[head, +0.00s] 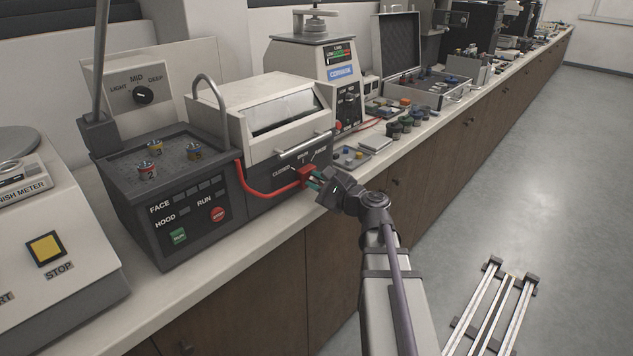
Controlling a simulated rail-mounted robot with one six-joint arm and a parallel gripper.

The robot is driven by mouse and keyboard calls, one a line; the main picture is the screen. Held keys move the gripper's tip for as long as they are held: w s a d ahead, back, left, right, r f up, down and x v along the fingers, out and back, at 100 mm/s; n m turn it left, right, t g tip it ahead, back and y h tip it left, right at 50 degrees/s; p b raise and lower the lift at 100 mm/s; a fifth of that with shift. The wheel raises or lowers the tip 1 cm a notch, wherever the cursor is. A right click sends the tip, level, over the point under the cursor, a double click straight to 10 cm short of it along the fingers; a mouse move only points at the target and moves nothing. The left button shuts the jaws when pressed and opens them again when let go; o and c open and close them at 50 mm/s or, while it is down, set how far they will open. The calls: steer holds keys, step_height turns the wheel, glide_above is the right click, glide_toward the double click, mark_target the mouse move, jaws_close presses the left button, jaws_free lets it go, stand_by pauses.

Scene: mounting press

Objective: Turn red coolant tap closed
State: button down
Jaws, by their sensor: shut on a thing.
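The red coolant tap (306,173) is on the front of the grey and cream machine, under a CLOSED label and other setting labels to its right. A red hose (262,192) runs along the machine's front to the tap. My gripper (314,182) reaches in from the right and is shut on the tap's red handle. The fingers cover part of the handle, so I cannot tell which label it points to.
The machine's cream hood (265,105) has a handle bar above the tap. A grey control box (165,190) with buttons stands at left. A small tray (350,155) and a white block (376,143) lie right of the tap. The floor at right is mostly open.

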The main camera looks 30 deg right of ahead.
stand_by(0.4)
steer(key=c, duration=1.1)
jaws_free()
steer(key=shift+s, duration=0.1)
steer(key=v, duration=1)
steer(key=shift+s+d, duration=0.15)
steer(key=shift+s, duration=0.15)
